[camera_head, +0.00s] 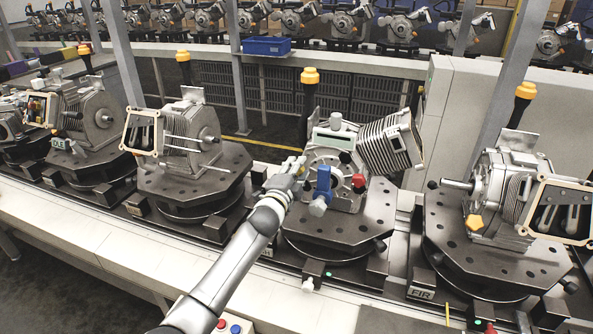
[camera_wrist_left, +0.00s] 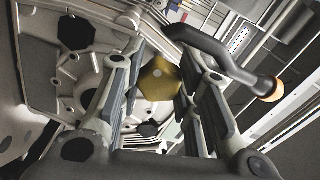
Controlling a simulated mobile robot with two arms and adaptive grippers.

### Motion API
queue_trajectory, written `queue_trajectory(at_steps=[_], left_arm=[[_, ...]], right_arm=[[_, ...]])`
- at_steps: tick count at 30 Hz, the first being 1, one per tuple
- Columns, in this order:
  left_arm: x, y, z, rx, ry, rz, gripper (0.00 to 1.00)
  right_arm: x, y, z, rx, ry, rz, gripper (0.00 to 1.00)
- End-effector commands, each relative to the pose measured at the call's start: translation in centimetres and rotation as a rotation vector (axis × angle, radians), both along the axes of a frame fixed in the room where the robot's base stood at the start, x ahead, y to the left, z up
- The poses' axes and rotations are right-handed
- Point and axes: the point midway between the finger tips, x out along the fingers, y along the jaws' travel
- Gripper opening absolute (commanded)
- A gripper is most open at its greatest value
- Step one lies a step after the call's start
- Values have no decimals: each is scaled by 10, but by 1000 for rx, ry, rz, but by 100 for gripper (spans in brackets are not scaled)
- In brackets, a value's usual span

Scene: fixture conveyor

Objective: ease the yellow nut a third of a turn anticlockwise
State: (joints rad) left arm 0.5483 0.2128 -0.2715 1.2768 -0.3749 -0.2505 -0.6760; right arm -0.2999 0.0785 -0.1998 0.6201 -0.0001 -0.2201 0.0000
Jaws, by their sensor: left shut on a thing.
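The yellow nut (camera_wrist_left: 158,80) is a hexagonal piece between the two fingers of my left gripper (camera_wrist_left: 155,72) in the left wrist view. The fingers are closed in on it from both sides, and its hex face shows between them. In the head view my left gripper (camera_head: 296,168) reaches the left side of the middle engine (camera_head: 330,158), and its fingers largely hide the nut there. My right gripper is not in view.
A blue part (camera_head: 323,180) and a red knob (camera_head: 358,181) sit close right of the gripper. A black post with an orange cap (camera_head: 310,76) stands behind. The engine rests on a dark round fixture (camera_head: 335,232). Another engine (camera_head: 505,190) stands at right.

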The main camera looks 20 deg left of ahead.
Motion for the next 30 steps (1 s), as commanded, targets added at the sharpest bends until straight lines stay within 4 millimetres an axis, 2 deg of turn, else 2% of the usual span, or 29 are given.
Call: queue_trajectory(at_steps=[7, 8, 12, 23, 30], left_arm=[[0, 0, -2, 0, 3, 0, 6], [0, 0, -2, 0, 3, 0, 34], [0, 0, -2, 1, 2, 1, 52], [-1, 0, -1, 2, 1, 0, 52], [-22, 1, -2, 2, 2, 0, 52]], right_arm=[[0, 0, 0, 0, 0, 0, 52], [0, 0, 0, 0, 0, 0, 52], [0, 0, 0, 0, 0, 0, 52], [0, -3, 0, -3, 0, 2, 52], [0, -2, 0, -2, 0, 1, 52]])
